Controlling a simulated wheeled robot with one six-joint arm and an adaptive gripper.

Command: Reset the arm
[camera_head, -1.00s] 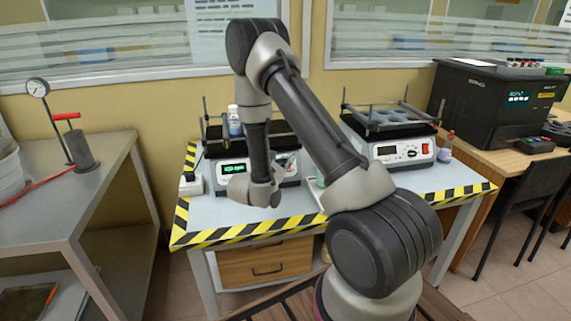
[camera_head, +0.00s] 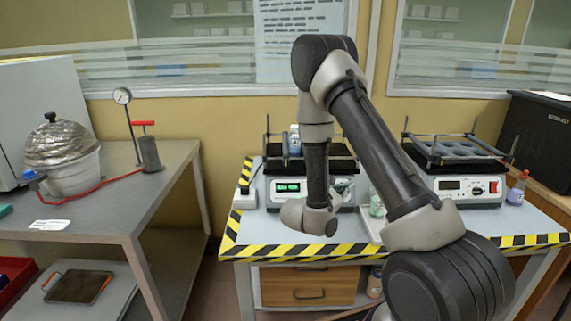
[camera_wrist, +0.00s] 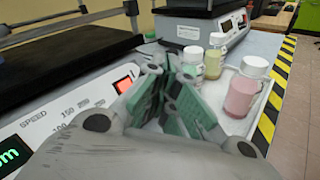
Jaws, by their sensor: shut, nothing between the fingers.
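My arm reaches over the striped-edge table (camera_head: 510,220) in the head view, its forearm hanging down in front of the left shaker (camera_head: 318,192) with the green display. My gripper (camera_head: 343,184) is mostly hidden behind my wrist there. In the wrist view my gripper (camera_wrist: 178,75) shows green-grey fingers, shut and empty, beside the shaker's panel (camera_wrist: 75,110). Beyond the fingers, a pink bottle (camera_wrist: 241,95), a yellowish bottle (camera_wrist: 213,64) and a third white-capped bottle (camera_wrist: 190,58) stand at a white tray (camera_wrist: 236,122).
A second shaker (camera_head: 468,188) stands on the right, with a small bottle (camera_head: 517,188) beside it. A bottle (camera_head: 294,140) is on the left shaker. A grey bench (camera_head: 130,200) at left holds a pot (camera_head: 70,170) and a pump (camera_head: 150,153).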

